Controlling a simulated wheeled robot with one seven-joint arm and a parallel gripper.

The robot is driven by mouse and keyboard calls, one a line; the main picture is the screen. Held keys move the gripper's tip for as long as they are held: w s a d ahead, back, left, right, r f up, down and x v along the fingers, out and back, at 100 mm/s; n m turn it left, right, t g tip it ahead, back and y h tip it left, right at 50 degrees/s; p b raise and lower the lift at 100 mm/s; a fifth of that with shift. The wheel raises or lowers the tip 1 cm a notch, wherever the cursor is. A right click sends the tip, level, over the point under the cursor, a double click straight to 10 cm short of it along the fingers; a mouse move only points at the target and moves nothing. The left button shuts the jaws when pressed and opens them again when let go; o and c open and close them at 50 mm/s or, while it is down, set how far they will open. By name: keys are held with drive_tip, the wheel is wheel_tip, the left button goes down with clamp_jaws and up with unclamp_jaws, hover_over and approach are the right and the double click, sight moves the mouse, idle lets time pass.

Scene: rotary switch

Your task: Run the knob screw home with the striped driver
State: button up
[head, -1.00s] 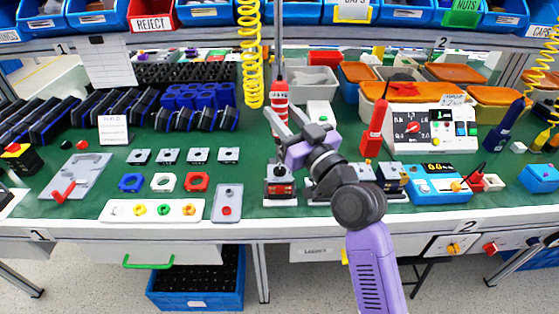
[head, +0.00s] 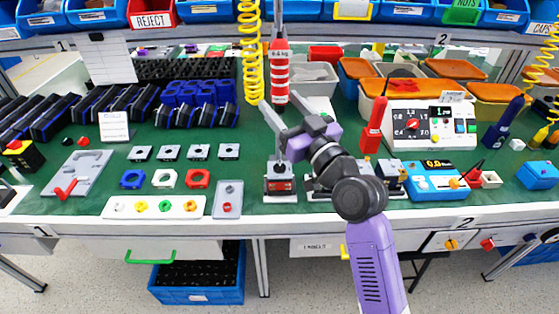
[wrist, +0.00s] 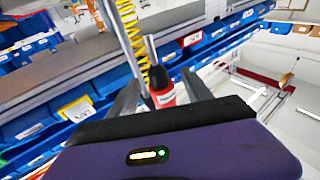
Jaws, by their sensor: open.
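The striped driver (head: 280,78), red with white bands, hangs upright on a grey rod above the bench. Its black top and red body also show in the wrist view (wrist: 163,96), between my fingers in the picture; its lower part is hidden there. My gripper (head: 281,104) is open just below the striped body in the head view, and I cannot tell whether it touches the driver. Below, a switch unit with a red front and a dark knob (head: 280,168) stands in a small fixture (head: 281,197). The knob screw is too small to make out.
A yellow coiled hose (head: 252,55) hangs left of the driver. A red upright tool (head: 374,126) and a blue meter (head: 437,180) stand to the right. Nut trays and a grey plate (head: 228,199) lie to the left. A bin shelf spans the back.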

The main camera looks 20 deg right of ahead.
drive_tip(key=b+v, duration=0.2)
drive_tip(key=v, duration=0.5)
idle(0.5)
drive_tip(key=shift+w, duration=0.1)
drive_tip(key=s+f+g+h+p, duration=0.1)
drive_tip(key=s+f, duration=0.3)
drive_tip(key=s, duration=0.9)
drive_tip(key=s+f+m+g+h+p, duration=0.1)
drive_tip(key=s+f, duration=0.4)
drive_tip(key=s, duration=0.9)
drive_tip(key=s+f+m+g+h+p, duration=0.1)
drive_tip(key=s+f, duration=0.4)
drive_tip(key=s, duration=0.8)
drive_tip(key=shift+s+a+f+g+h+p, duration=0.35)
drive_tip(key=shift+g+h+p, duration=0.25)
drive_tip(key=shift+g+p, duration=0.5)
drive_tip(key=shift+r, duration=0.15)
